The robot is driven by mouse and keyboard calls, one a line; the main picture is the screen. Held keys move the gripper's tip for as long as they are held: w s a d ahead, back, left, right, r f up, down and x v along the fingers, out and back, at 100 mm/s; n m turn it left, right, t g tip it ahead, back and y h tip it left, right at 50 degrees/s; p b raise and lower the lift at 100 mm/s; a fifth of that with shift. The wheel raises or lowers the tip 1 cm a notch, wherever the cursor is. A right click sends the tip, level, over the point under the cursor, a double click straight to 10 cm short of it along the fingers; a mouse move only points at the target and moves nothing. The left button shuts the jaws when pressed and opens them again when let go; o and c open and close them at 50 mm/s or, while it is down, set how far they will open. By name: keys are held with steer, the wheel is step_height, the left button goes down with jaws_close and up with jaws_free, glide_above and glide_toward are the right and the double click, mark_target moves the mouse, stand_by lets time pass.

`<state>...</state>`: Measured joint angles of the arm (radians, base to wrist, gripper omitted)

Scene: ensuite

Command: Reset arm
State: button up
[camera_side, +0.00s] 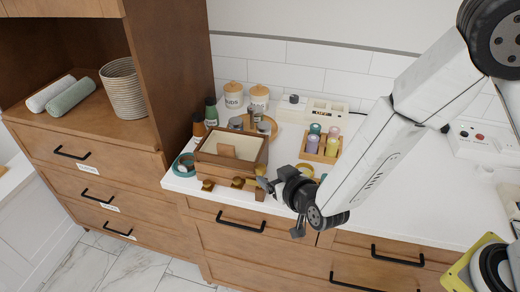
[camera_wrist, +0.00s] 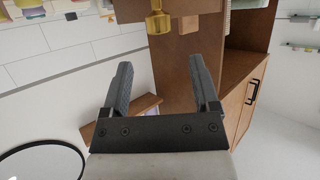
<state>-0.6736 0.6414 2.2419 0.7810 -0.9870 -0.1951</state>
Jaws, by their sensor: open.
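My gripper (camera_side: 281,208) is at the end of my arm, at the front edge of the white counter, just in front and to the right of a small wooden box (camera_side: 237,174) with brass knobs. Its two dark fingers are spread apart with nothing between them. In the wrist view the open gripper (camera_wrist: 160,68) shows the same empty gap. A brass knob (camera_wrist: 158,20) appears beyond the fingertips, apart from them. My forearm hides part of the counter behind it.
A wooden rack (camera_side: 322,150) of coloured bottles stands right of the box. Jars (camera_side: 234,96) and a tray with small containers stand behind. A teal tape roll (camera_side: 184,165) lies left. A tall wooden cabinet (camera_side: 172,60) rises at left. The counter's right side has free room.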

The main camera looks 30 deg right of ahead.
steer(key=shift+d, duration=0.1)
stand_by(0.3)
steer(key=s+d+r+g, duration=0.1)
steer(key=s+d+g, duration=0.4)
steer(key=d, duration=0.5)
steer(key=s+d+r+g, duration=0.1)
steer(key=s+d+g, duration=0.5)
steer(key=s+d, duration=0.3)
steer(key=shift+d+r, duration=0.4)
steer(key=shift+d, duration=0.15)
